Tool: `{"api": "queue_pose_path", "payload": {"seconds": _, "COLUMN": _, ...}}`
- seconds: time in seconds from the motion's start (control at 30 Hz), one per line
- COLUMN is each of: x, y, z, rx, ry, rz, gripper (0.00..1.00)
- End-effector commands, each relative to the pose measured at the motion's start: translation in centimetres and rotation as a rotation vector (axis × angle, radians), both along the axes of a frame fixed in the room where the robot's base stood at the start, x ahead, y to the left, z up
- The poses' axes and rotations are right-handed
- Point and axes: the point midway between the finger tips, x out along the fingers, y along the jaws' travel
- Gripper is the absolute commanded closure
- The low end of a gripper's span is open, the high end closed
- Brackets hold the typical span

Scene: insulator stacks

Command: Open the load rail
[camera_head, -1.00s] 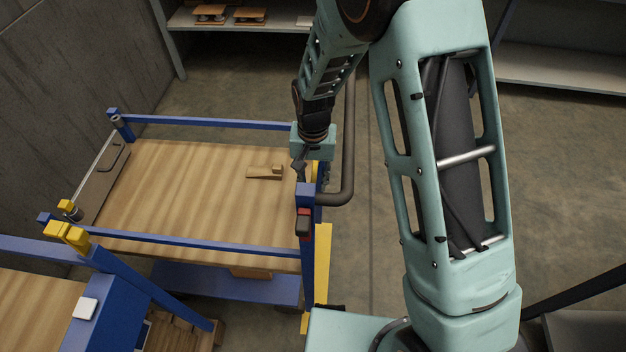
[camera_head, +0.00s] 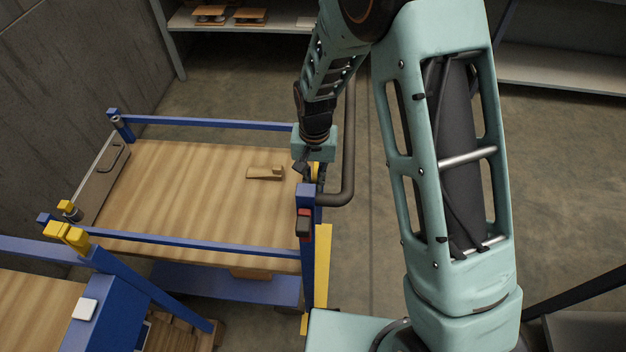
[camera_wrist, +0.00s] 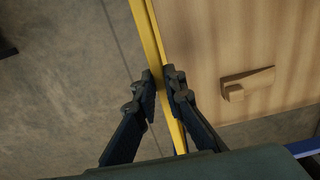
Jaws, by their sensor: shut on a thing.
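A yellow rail (camera_wrist: 143,22) runs along the edge of the wooden deck in the wrist view. My gripper (camera_wrist: 160,76) has one finger on each side of the rail, shut on it. In the head view my gripper (camera_head: 312,174) is at the right end of the wooden deck (camera_head: 200,190), just beyond a blue post (camera_head: 308,255). Only a little yellow shows beside the fingers there, so most of the rail is hidden. A red and black latch-like piece (camera_head: 304,224) sits on the blue post.
A small wooden piece (camera_head: 265,173) lies on the deck near my gripper. Blue side rails (camera_head: 220,123) run along the deck's far and near sides. A dark bent pipe (camera_head: 347,165) shows right of my gripper. Open floor (camera_head: 555,180) lies to the right.

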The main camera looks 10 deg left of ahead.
Motion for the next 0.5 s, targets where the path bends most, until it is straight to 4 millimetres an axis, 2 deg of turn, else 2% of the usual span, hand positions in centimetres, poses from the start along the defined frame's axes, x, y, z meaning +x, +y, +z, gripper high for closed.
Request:
{"api": "queue_pose_path", "payload": {"seconds": 0.03, "x": 0.06, "y": -0.88, "z": -0.18, "rx": -0.004, "ry": 0.001, "rz": -0.002, "gripper": 1.0}}
{"api": "queue_pose_path", "payload": {"seconds": 0.1, "x": 0.06, "y": -1.38, "z": -0.21, "rx": -0.006, "ry": 0.002, "rz": -0.002, "gripper": 1.0}}
{"api": "queue_pose_path", "payload": {"seconds": 0.3, "x": 0.05, "y": -1.53, "z": -0.22, "rx": -0.009, "ry": 0.002, "rz": -0.002, "gripper": 1.0}}
{"api": "queue_pose_path", "payload": {"seconds": 0.33, "x": 0.05, "y": -1.54, "z": -0.23, "rx": -0.009, "ry": 0.003, "rz": -0.002, "gripper": 0.87}}
{"api": "queue_pose_path", "payload": {"seconds": 0.47, "x": 0.06, "y": -1.48, "z": -0.21, "rx": -0.008, "ry": 0.003, "rz": -0.002, "gripper": 0.73}}
{"api": "queue_pose_path", "payload": {"seconds": 0.5, "x": 0.05, "y": -1.44, "z": -0.2, "rx": -0.007, "ry": 0.003, "rz": -0.002, "gripper": 0.72}}
